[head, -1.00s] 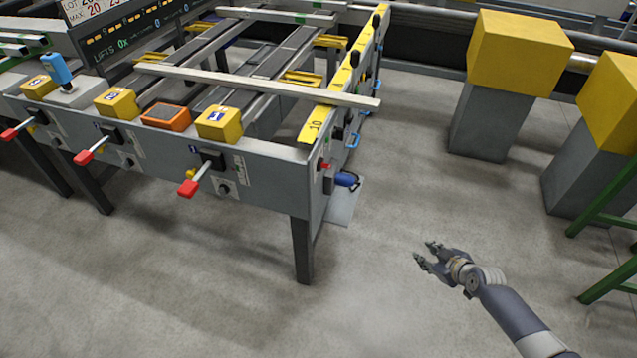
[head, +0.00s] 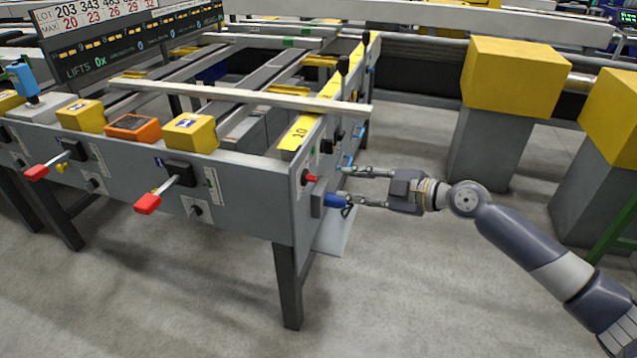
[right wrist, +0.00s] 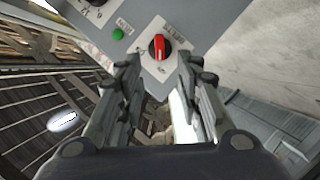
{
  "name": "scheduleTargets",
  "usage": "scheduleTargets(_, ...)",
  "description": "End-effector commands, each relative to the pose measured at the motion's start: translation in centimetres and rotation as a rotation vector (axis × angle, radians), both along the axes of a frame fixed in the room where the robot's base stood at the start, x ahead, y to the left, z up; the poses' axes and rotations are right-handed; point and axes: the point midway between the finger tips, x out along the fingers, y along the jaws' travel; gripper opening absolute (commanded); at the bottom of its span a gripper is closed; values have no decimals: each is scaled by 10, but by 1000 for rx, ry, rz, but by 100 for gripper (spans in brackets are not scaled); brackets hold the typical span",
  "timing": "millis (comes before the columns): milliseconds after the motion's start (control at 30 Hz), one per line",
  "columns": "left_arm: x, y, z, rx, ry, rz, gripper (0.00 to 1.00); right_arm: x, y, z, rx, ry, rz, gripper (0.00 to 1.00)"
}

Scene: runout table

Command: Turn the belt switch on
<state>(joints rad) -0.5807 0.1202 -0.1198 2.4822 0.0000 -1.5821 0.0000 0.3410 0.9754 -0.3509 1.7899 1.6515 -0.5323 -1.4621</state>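A red rotary switch (head: 310,178) sits on the grey end panel of the runout table (head: 240,194). My left gripper is not in view.
A blue fitting (head: 334,200) protrudes from the panel close to my lower finger. Red-tipped levers (head: 165,195) stick out along the table's front. A yellow-topped grey pillar (head: 515,80) stands behind my right arm.

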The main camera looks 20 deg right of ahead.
Motion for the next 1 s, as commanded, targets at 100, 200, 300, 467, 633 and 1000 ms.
scheduleTargets(100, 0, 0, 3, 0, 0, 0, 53, 15, 13, -3, 4, -2, 1, 32)
scheduleTargets(200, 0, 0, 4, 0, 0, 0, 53, 30, 26, -7, 5, -2, 0, 32)
scheduleTargets(300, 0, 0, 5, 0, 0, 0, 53, 44, 37, -14, 5, -1, 0, 32)
scheduleTargets(467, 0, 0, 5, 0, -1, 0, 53, 60, 50, -20, 3, -1, -1, 32)
scheduleTargets(633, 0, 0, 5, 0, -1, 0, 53, 68, 56, -24, 0, 0, -1, 32)
scheduleTargets(1000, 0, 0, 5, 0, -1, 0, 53, 69, 57, -25, 0, 1, -1, 12)
